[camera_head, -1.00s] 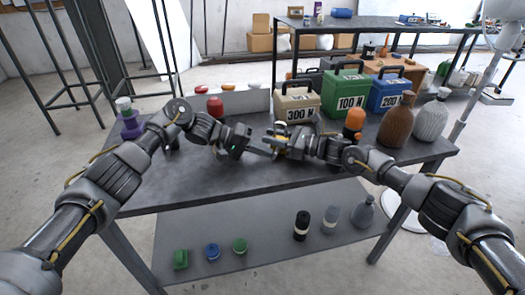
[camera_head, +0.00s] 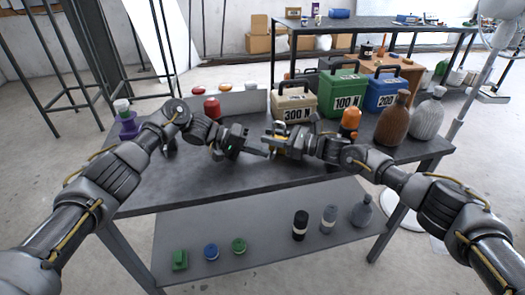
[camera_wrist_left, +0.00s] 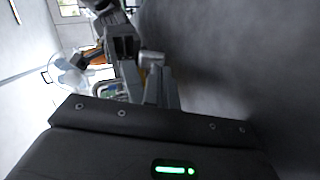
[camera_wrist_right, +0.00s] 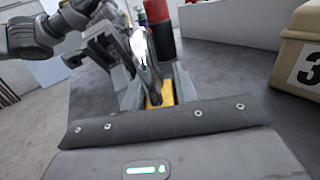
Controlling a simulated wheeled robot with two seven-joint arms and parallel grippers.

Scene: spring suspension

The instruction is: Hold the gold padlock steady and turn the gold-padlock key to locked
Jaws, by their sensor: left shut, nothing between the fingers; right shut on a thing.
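The gold padlock (camera_wrist_right: 164,93) is gripped between the fingers of my right gripper (camera_wrist_right: 158,88), with its silver shackle (camera_wrist_right: 142,48) standing out past the fingertips in the right wrist view. In the head view my right gripper (camera_head: 271,143) holds it above the table. My left gripper (camera_head: 262,153) is shut and empty, its fingertips close beside and slightly below the right gripper's. It also shows in the left wrist view (camera_wrist_left: 150,90), in front of the right gripper. I cannot make out the key or its turn position; contact between left fingers and padlock is unclear.
Behind the grippers stand a beige 300 N box (camera_head: 296,108), a green 100 N box (camera_head: 343,95) and a blue 200 N box (camera_head: 384,91). A brown bottle (camera_head: 392,120) stands farther right. The table's front (camera_head: 210,185) is clear.

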